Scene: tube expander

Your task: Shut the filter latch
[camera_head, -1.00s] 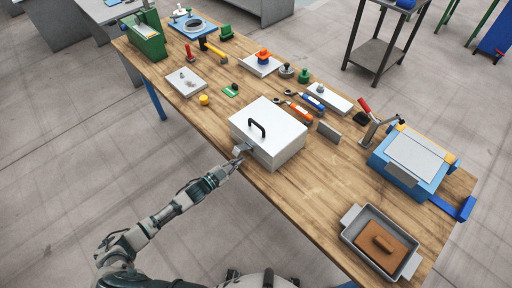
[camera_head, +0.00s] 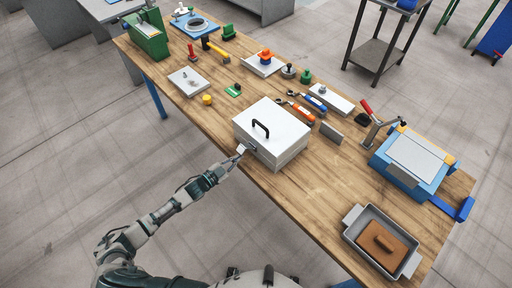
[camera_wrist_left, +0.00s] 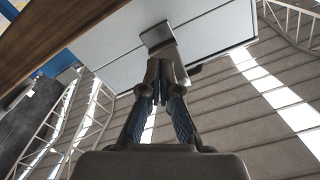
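The filter housing is a white box (camera_head: 273,138) with a black handle on its lid, near the table's front edge. Its lid lies closed. The filter latch is a small grey plate on the box's near left side, seen in the left wrist view (camera_wrist_left: 157,35); the gripper partly hides it in the head view. My left gripper (camera_head: 241,151) is at the latch. In the left wrist view its fingers (camera_wrist_left: 163,62) are close together, with the tips at or against the plate. Nothing clearly shows between them. My right gripper is not in view.
The wooden table (camera_head: 310,190) is bare to the right of the box. Orange and blue tools (camera_head: 302,112) and a grey block (camera_head: 331,132) lie behind it. A blue press (camera_head: 408,162) and a grey tray (camera_head: 362,236) stand farther right.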

